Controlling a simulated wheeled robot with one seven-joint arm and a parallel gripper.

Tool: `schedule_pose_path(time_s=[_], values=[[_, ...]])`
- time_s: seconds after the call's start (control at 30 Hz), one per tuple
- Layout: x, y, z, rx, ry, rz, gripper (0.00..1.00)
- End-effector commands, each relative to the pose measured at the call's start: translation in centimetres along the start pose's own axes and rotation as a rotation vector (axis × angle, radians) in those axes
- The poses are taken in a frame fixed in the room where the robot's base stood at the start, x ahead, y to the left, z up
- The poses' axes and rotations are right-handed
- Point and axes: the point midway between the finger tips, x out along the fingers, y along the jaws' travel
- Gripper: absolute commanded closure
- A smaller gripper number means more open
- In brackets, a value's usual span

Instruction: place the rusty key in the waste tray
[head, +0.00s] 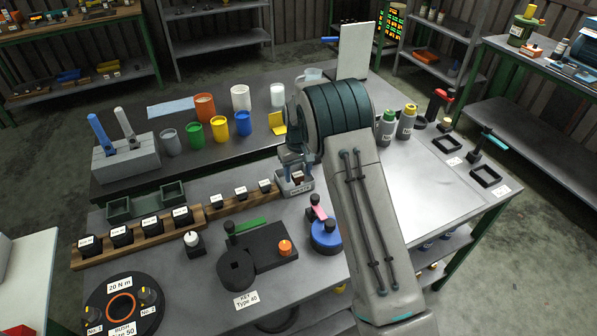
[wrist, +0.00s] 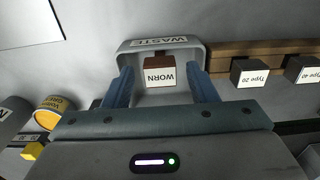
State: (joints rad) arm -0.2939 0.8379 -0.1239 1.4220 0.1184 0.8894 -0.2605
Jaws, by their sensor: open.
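The waste tray (head: 303,189) is a small grey box labelled WASTE, near the middle of the table in the head view. It shows at the top of the wrist view (wrist: 193,43), with its label upside down. The rusty key (wrist: 158,63) is a brown block with a white WORN label. It sits inside the tray and also shows in the head view (head: 297,176), partly hidden by my fingers. My gripper (wrist: 160,80) is open above the tray. Its two blue fingers are on either side of the key, with gaps between them and it.
A wooden rack (head: 150,236) with several black labelled keys runs up to the tray's left. A blue round piece (head: 325,236) and a black fixture (head: 262,248) stand in front. Coloured cups and a yellow piece (head: 277,123) stand behind.

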Motion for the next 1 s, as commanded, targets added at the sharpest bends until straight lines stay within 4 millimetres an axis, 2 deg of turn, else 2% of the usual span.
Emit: schedule_pose_path(time_s=[0.5, 0.63, 0.87, 1.0], values=[[-9.9, 0.1, -0.1, 0.001, 0.004, 0.0, 0.48], [-11.4, 0.1, -0.1, 0.0, 0.003, 0.0, 0.48], [-12.3, 0.1, 0.2, 0.003, 0.002, 0.0, 0.48], [-14.3, 0.6, 1.9, 0.029, 0.024, -0.001, 0.48]])
